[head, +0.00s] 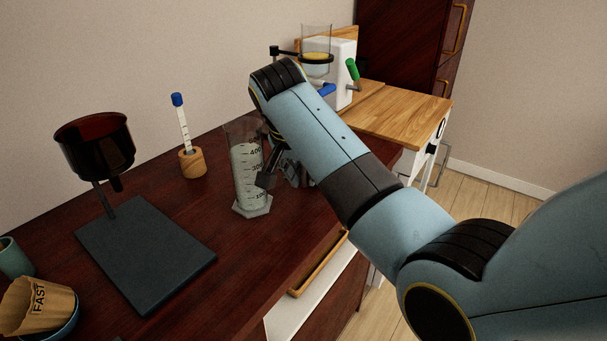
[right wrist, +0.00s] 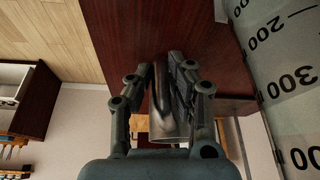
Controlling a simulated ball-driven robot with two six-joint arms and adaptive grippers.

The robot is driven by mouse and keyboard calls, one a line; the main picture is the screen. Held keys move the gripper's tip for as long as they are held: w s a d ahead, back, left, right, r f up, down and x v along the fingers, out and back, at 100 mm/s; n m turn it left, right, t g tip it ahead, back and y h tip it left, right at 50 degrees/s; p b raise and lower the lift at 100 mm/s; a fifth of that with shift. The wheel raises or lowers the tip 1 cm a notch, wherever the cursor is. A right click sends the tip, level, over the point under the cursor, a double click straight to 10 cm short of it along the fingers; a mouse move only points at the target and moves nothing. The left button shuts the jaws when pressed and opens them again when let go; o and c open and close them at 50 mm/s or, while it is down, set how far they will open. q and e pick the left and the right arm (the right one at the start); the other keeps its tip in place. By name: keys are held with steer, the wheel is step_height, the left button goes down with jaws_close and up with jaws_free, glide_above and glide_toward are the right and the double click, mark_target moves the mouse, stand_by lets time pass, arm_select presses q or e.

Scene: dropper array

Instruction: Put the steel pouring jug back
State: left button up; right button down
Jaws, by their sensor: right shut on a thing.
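The steel pouring jug (right wrist: 168,118) shows in the right wrist view as a smooth grey metal body between the two fingers. My right gripper (right wrist: 159,70) is shut on it. In the head view my right gripper (head: 283,172) is mostly hidden behind my right arm, just right of a tall graduated cylinder (head: 247,185). I cannot make out the jug clearly there. The cylinder's scale also fills the right edge of the right wrist view (right wrist: 290,80), close beside the gripper. My left gripper is not in view.
The dark wooden counter (head: 205,225) holds a dark funnel on a stand (head: 95,145), a slate base (head: 145,252), a blue-capped tube in a wooden holder (head: 192,162) and a paper filter (head: 38,305). A lighter wooden table (head: 400,112) with a white apparatus (head: 343,75) stands behind.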

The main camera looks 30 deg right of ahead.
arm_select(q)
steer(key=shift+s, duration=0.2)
arm_select(e)
steer(key=shift+f, duration=0.2)
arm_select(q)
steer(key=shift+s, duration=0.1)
arm_select(e)
steer(key=shift+f, duration=0.15)
steer(key=c, duration=1.2)
jaws_free()
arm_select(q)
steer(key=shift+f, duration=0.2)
arm_select(e)
steer(key=v, duration=1.2)
steer(key=shift+a, duration=0.1)
steer(key=shift+s, duration=0.1)
